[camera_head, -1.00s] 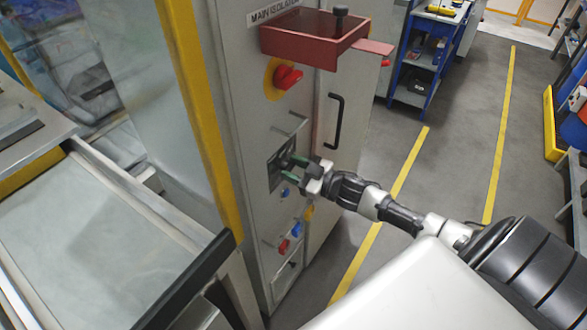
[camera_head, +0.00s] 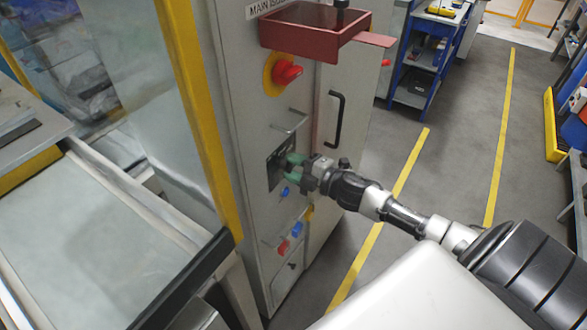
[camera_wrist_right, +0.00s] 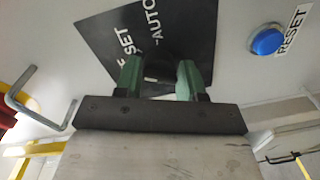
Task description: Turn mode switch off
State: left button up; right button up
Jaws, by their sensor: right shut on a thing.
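The mode switch (camera_wrist_right: 160,68) is a dark knob on a black label plate (camera_wrist_right: 115,42) in the right wrist view. The plate reads "AUTO" and "SET"; other lettering is partly covered. My right gripper (camera_wrist_right: 160,80) has its green fingers on either side of the knob, shut on it. The fingers hide much of the knob, so I cannot tell its pointing direction. In the head view the right gripper (camera_head: 292,166) is at the plate on the grey cabinet (camera_head: 245,130), and the knob is hidden there. My left gripper is not in view.
A blue RESET button (camera_wrist_right: 267,40) sits right of the plate in the wrist view. A black door handle (camera_head: 337,118) is to the right. The floor beyond is clear.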

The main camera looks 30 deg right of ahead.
jog(key=n+b, duration=0.1)
jog(key=n, duration=0.4)
jog(key=shift+r+n+b, duration=0.15)
jog(key=shift+n+b, duration=0.15)
jog(key=shift+b, duration=0.1)
dwell(0.4)
jog(key=o, duration=0.8)
jog(key=shift+b+v, duration=1.4)
jog(key=shift+v, duration=4.05)
